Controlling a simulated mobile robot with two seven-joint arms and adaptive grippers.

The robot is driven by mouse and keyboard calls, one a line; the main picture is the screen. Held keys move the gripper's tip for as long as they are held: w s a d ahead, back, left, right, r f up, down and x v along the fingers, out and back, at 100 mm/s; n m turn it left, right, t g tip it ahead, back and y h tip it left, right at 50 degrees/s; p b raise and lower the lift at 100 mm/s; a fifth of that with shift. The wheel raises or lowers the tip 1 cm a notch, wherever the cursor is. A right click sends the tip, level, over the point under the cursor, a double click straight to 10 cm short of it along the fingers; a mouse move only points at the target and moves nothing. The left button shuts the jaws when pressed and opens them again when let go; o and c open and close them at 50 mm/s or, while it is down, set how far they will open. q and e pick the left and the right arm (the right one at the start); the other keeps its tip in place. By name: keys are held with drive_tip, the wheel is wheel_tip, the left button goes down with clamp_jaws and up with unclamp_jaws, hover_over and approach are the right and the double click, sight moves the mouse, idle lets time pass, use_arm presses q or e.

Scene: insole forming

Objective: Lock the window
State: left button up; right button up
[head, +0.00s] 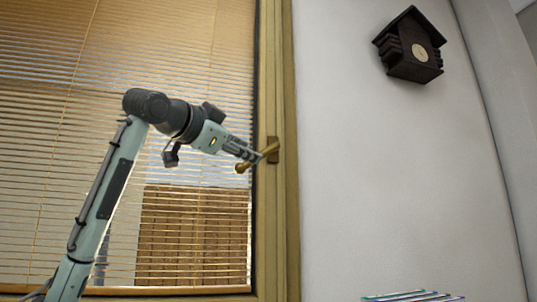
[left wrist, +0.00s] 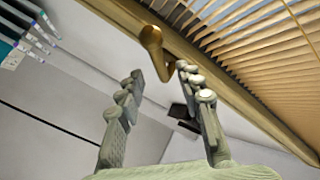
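The window (head: 150,60) has a wooden frame and slatted blinds, and fills the left of the head view. Its brass handle (head: 266,152) sits on the right frame post and slants down-left to a rounded end. My left gripper (head: 251,153) is at the handle, its fingertips overlapping it in the head view. In the left wrist view the left gripper (left wrist: 163,82) has its fingers apart. The handle (left wrist: 155,48) shows just beyond the fingertips, closer to the right finger; contact cannot be told. My right gripper is not in view.
A dark wooden house-shaped clock (head: 410,47) hangs on the white wall right of the window. Several thin coloured items (head: 410,296) lie at the bottom edge. The wall between is clear.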

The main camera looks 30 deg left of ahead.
use_arm(q)
drive_tip(key=w+p, duration=0.1)
drive_tip(key=w, duration=0.5)
drive_tip(key=shift+w, duration=0.1)
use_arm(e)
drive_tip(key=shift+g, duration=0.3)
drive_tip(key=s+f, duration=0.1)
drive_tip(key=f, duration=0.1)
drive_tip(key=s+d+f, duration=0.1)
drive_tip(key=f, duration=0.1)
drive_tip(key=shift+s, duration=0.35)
use_arm(q)
drive_tip(key=shift+c, duration=0.5)
clamp_jaws()
